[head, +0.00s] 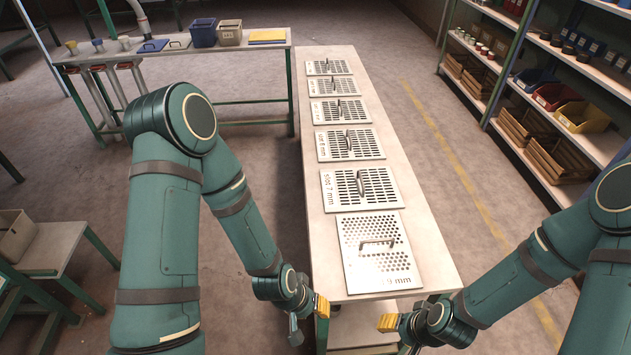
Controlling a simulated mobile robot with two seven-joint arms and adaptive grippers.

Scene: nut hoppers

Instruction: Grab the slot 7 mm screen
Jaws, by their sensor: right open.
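The slot 7 mm screen (385,189) is a flat metal plate with rows of slots and an upright handle. It lies on the long table, second from the near end, with its "slot 7 mm" label along its left side. My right gripper (388,323) is open and empty, off the table's near end, well short of the screen. My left gripper (320,307) is at the table's near left corner, apart from the screen; its jaws are too small to judge.
A round-hole screen (378,227) marked "9 mm" lies between the near edge and the slot 7 mm screen. Several other screens, such as the one beyond it (370,146), line the long table (436,255). A side bench (262,57) stands back left, shelves (560,95) at right.

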